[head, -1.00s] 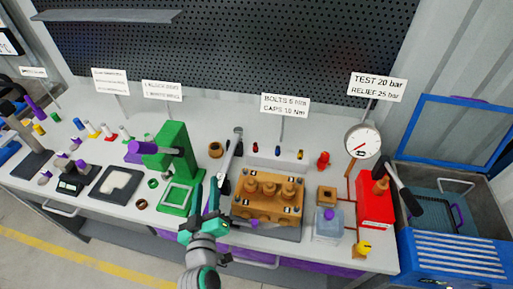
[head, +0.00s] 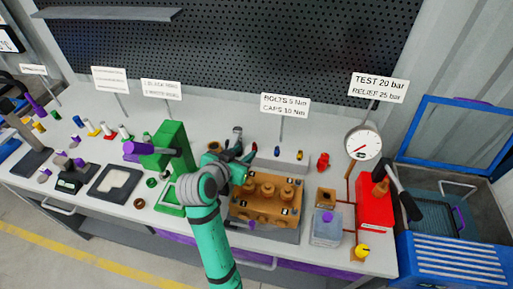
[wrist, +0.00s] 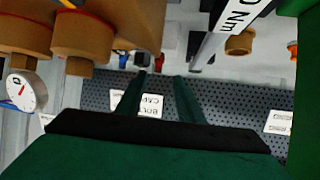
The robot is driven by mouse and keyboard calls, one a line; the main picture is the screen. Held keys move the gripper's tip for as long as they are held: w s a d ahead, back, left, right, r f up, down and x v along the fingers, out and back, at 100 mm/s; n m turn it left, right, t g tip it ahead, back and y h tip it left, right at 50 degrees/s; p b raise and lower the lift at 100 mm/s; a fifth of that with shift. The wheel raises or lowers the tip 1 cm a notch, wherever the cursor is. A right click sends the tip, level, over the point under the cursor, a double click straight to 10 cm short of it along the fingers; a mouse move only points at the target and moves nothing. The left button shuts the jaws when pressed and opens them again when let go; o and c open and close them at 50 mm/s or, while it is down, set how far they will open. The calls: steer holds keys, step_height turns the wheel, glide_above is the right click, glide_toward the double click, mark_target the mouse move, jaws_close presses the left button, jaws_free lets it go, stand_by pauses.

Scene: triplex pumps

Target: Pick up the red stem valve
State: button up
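In the earlier head view a small red stem valve stands at the left end of a grey rack (head: 291,166). A blue stem valve (head: 277,152) and a yellow one (head: 299,155) stand to its right. Now my gripper (head: 246,153) is at that left end and largely hides the red valve. In the wrist view the two fingers (wrist: 160,78) are apart, with a gap between the tips. I see no clear grasp on the valve. Whether its stem lies between the tips cannot be told.
The brass pump block (head: 267,200) is just in front of the rack. A green press (head: 172,150) stands left of my arm. A torque wrench (wrist: 228,28) and a bronze ring (wrist: 240,43) are close to my gripper. A red fitting (head: 323,161) and a gauge (head: 363,144) are at right.

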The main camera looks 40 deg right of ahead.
mark_target(254, 145)
steer(key=shift+d+r+x, duration=0.1)
steer(key=shift+r+x, duration=0.05)
steer(key=shift+x, duration=1.65)
steer(key=shift+d+r+x, duration=0.15)
steer(key=shift+x, duration=1.6)
steer(key=shift+s, duration=0.1)
jaws_close()
